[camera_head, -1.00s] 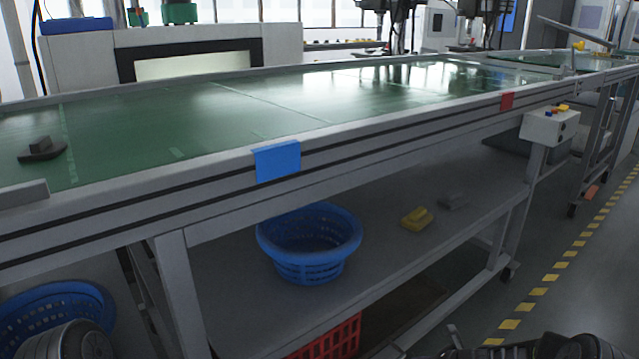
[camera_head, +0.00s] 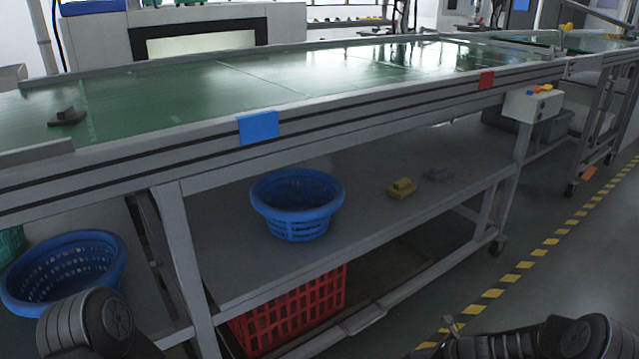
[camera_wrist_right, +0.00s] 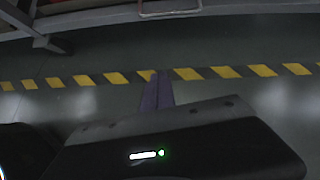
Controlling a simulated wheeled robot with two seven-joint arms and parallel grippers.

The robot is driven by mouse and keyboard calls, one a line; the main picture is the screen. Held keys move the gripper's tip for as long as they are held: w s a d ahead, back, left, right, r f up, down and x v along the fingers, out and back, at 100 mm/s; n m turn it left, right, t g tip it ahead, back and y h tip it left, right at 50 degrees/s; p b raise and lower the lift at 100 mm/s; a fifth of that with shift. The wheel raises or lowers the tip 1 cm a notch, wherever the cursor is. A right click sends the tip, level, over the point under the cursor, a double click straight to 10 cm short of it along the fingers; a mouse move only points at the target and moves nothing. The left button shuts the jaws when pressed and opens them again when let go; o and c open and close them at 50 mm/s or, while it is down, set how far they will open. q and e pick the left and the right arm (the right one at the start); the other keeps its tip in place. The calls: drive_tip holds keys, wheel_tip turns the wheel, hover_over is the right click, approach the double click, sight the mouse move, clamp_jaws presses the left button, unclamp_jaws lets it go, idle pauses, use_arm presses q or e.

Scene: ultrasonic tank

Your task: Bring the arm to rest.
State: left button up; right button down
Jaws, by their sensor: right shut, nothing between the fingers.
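My right gripper (camera_head: 449,326) shows at the bottom of the head view, low over the floor in front of the conveyor frame, with the dark right arm behind it at the bottom right. In the right wrist view its two fingers (camera_wrist_right: 157,92) lie together, shut, with nothing between them. They point toward the yellow and black floor stripe (camera_wrist_right: 205,73). My left arm shows only as a dark rounded link at the bottom left of the head view; its gripper is out of view.
The green conveyor (camera_head: 200,85) runs across the view, with a grey shelf (camera_head: 385,215) below. A blue basket (camera_head: 297,225) and yellow block (camera_head: 401,189) sit on the shelf. A red crate (camera_head: 290,312) stands beneath. Another blue basket (camera_head: 105,280) is at left. Floor at right is clear.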

use_arm(q)
wheel_tip(320, 180, up, 32)
drive_tip(key=s+d+p, duration=0.1)
drive_tip(key=s+p, duration=0.1)
drive_tip(key=p, duration=2.8)
drive_tip(key=shift+s+d+f+g+p, duration=0.15)
drive_tip(key=shift+s+d+g+p, duration=0.15)
use_arm(e)
drive_tip(key=s+a+r+n+g, duration=0.1)
drive_tip(key=s+a+r+n, duration=0.5)
drive_tip(key=s, duration=0.5)
drive_tip(key=s+a+r+n+g, duration=0.2)
drive_tip(key=s+a+r+n, duration=0.5)
drive_tip(key=s+r+n, duration=0.4)
drive_tip(key=s+a+r+n+g, duration=0.2)
drive_tip(key=s+a+r+n, duration=0.4)
drive_tip(key=s, duration=0.7)
wheel_tip(320, 180, up, 4)
drive_tip(key=shift+a+f+n+h, duration=0.1)
drive_tip(key=shift+a+n+h, duration=0.3)
drive_tip(key=shift+n, duration=0.8)
use_arm(q)
drive_tip(key=shift+c, duration=0.4)
use_arm(e)
drive_tip(key=shift+w+d, duration=0.1)
